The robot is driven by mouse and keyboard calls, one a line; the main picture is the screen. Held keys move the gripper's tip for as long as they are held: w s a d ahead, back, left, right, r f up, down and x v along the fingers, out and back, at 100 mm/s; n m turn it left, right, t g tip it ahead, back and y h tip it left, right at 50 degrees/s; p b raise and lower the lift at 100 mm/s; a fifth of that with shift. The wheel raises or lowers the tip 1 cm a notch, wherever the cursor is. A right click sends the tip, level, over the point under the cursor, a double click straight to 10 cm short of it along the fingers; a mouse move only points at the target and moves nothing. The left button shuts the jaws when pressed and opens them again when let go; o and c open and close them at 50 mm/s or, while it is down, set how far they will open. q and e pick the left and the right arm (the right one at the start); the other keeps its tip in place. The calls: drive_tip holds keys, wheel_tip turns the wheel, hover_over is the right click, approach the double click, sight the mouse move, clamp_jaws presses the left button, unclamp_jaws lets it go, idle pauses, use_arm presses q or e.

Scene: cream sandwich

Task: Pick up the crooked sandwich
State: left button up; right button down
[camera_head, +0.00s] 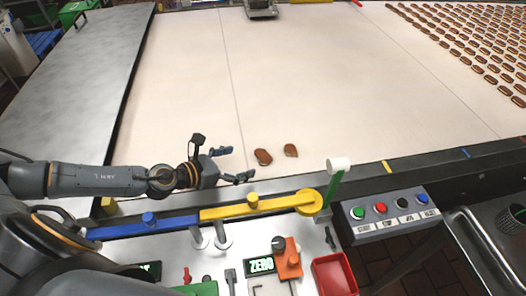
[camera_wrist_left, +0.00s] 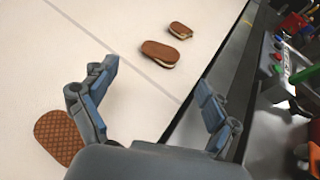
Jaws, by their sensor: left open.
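My left gripper (camera_head: 233,163) is open and empty low over the belt, its fingers pointing right; it also shows in the left wrist view (camera_wrist_left: 158,80). Just ahead of the fingertips, apart from them, lies a brown sandwich with pale cream (camera_head: 263,157), seen also in the left wrist view (camera_wrist_left: 158,50). Beyond it lies a shorter sandwich with an uneven end (camera_head: 290,150), also in the left wrist view (camera_wrist_left: 178,29). I cannot tell for certain which is crooked. A loose brown waffle-patterned biscuit (camera_wrist_left: 58,138) lies beside the left finger, partly hidden by it.
The pale belt (camera_head: 310,80) is mostly clear. Rows of sandwiches (camera_head: 480,45) lie at the far right. A yellow bar (camera_head: 255,208), a white-topped green post (camera_head: 337,176), a button box (camera_head: 388,215) and a red bin (camera_head: 335,275) stand along the front edge.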

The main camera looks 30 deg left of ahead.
sight(262, 156)
use_arm(q)
drive_tip(key=shift+p+x, duration=0.3)
drive_tip(key=shift+x, duration=0.7)
drive_tip(key=shift+w+d, duration=0.2)
drive_tip(key=p+x, duration=0.2)
drive_tip(key=x, duration=0.2)
drive_tip(key=shift+w+d+f, duration=0.1)
drive_tip(key=shift+w+f, duration=0.1)
drive_tip(key=c, duration=0.9)
